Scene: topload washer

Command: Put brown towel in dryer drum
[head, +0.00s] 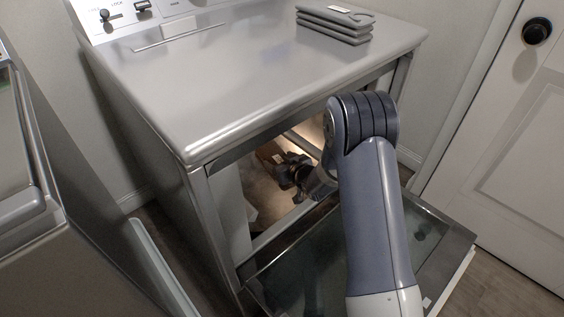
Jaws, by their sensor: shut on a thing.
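The dryer (240,80) stands in the middle with its front door (310,270) folded down and open. Its lit drum (268,203) shows through the opening. My arm reaches over the open door into the opening. My gripper (283,168) is inside the opening, shut on the brown towel (267,152). The towel shows as a small dark brown patch with a pale label, just beyond the gripper. The dryer's top front edge and my arm hide part of the opening. I cannot tell whether the towel touches the drum.
Folded grey cloths (336,22) lie stacked on the dryer top. A washer (40,200) stands at the left, with a narrow gap between it and the dryer. A white room door (510,150) with a black knob (537,30) is at the right.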

